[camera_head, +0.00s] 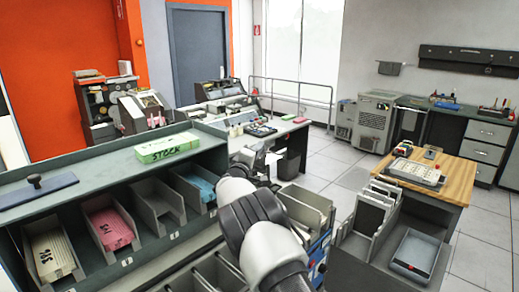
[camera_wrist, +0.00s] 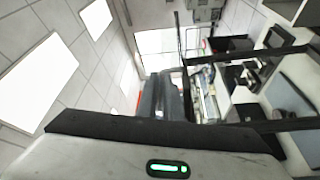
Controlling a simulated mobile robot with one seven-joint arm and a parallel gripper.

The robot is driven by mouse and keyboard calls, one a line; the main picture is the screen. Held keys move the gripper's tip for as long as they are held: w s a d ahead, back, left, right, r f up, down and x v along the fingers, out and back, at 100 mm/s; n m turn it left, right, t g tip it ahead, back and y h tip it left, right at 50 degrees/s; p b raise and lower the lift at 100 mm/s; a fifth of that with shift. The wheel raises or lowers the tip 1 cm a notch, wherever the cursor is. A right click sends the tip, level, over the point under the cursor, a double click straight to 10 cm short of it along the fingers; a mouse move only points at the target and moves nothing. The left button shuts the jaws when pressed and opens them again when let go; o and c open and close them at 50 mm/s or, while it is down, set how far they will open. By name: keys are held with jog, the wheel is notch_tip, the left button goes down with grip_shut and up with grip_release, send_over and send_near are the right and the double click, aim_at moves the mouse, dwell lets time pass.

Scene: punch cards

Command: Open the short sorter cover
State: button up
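A flat blue-grey plate with a dark knob (camera_head: 38,190) lies on the left end of the long grey-green card machine (camera_head: 100,175); it looks like a cover, but I cannot tell whether it is the short sorter cover. The machine's front has several open pockets, some holding cream, pink or blue cards. My arm crosses the lower middle of the head view, and its gripper end is not clear there. In the wrist view my pale hand, with a green light, fills the bottom under a dark bar. I cannot make out two separate fingertips.
A wood-topped table (camera_head: 450,168) with a white device stands at right, beside grey trays (camera_head: 415,252). A grey cabinet (camera_head: 374,120) is behind. Tiled floor (camera_head: 330,170) is clear between them.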

jog(key=shift+s+a+r, duration=0.25)
jog(key=shift+s+r, duration=0.15)
jog(key=shift+r, duration=0.3)
jog(key=s, duration=0.1)
jog(key=s+f, duration=0.1)
jog(key=s+f+b, duration=0.1)
jog(key=shift+s+a, duration=0.15)
jog(key=shift+a, duration=0.25)
jog(key=r+b+v, duration=0.1)
jog(key=v, duration=1.2)
jog(key=shift+s+f, duration=0.15)
jog(key=shift+f, duration=0.2)
